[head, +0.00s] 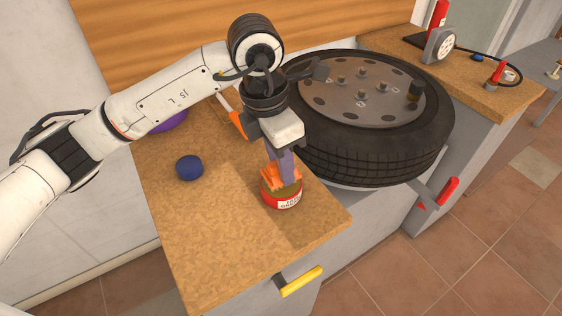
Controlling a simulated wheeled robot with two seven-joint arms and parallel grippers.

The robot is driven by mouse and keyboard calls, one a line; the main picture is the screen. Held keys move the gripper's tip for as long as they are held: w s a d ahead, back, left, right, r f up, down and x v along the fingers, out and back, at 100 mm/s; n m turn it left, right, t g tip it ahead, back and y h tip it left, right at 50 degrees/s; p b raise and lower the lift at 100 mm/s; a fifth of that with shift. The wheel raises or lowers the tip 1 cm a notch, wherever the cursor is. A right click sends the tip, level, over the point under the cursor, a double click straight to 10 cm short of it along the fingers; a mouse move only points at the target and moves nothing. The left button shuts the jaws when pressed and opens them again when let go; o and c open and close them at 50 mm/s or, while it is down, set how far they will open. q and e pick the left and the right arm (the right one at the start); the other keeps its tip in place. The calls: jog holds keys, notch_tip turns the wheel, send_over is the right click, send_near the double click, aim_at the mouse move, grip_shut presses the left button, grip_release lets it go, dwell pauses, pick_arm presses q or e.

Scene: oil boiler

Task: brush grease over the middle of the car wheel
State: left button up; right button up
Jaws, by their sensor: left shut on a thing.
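The car wheel (350,150), a black tyre with a grey hub disc (345,98) and several studs, lies flat at the centre right. My left gripper (285,165) points down over the front counter, left of the wheel. It is shut on what appears to be the brush (270,176), of which an orange part shows. The brush's lower end is at the mouth of the red grease tin (282,201), which has a white label. The gripper hides much of the brush, so I cannot tell how deep it reaches. My right gripper is not in view.
A dark blue ball (189,167) stands on the left counter (215,240), with a purple object (168,122) behind. A gauge (439,45) and a red-handled tool (497,73) stand on the right counter. The front of the left counter is clear.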

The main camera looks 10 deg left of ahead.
pick_arm(q)
jog(key=shift+s+f, duration=0.1)
jog(key=shift+f, duration=0.1)
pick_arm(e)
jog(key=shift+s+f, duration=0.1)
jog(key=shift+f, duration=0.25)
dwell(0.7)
pick_arm(q)
jog(key=shift+r+p, duration=1.85)
jog(key=shift+r, duration=1.8)
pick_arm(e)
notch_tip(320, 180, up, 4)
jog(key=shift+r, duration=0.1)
